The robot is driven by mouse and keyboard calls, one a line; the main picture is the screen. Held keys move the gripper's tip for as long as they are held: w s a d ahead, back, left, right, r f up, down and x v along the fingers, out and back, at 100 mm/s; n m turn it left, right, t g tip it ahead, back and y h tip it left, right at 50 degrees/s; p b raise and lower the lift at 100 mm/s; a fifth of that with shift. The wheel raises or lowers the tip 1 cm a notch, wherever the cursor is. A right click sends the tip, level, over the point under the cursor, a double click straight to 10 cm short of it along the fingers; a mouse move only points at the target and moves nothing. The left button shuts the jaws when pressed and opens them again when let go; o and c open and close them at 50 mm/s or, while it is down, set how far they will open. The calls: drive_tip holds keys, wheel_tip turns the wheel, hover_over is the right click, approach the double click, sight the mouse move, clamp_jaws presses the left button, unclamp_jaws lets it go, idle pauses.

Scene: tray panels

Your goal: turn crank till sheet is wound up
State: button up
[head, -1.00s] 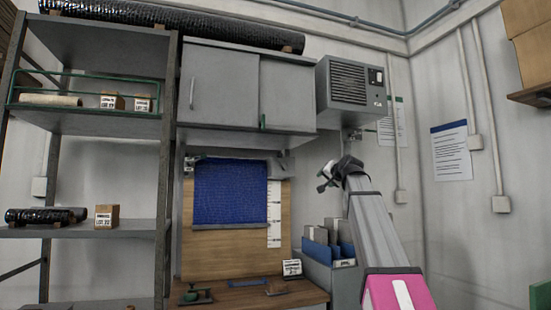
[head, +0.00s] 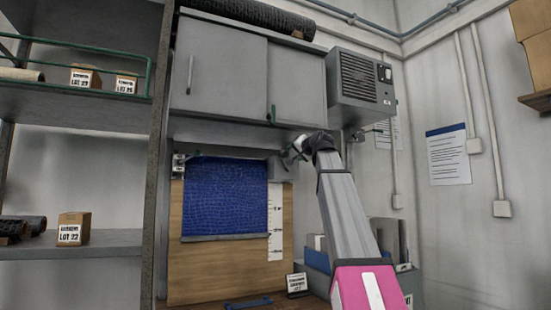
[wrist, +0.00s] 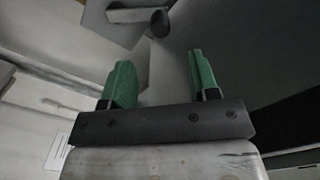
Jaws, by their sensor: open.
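The blue sheet (head: 224,198) hangs partly unrolled in front of a wooden board, with a bar along its bottom edge and a white scale strip (head: 275,220) beside it. The grey housing (head: 283,170) is at the sheet's upper right. In the wrist view the crank shows as a light arm (wrist: 130,15) with a dark knob (wrist: 160,23). My gripper (head: 292,150) is just above and beside the housing. In the wrist view its green fingers (wrist: 160,62) are spread and empty. The knob appears beyond the fingertips, between their lines, and apart from them.
A grey wall cabinet (head: 225,72) overhangs the board, close above my gripper. A vented grey unit (head: 360,80) is to its right. Shelves (head: 75,245) stand at left. A bench below holds a small label block (head: 297,284) and blue-fronted files.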

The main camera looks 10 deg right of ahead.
sight(286, 154)
drive_tip(key=x, duration=1.1)
drive_tip(key=shift+d, duration=0.1)
clamp_jaws()
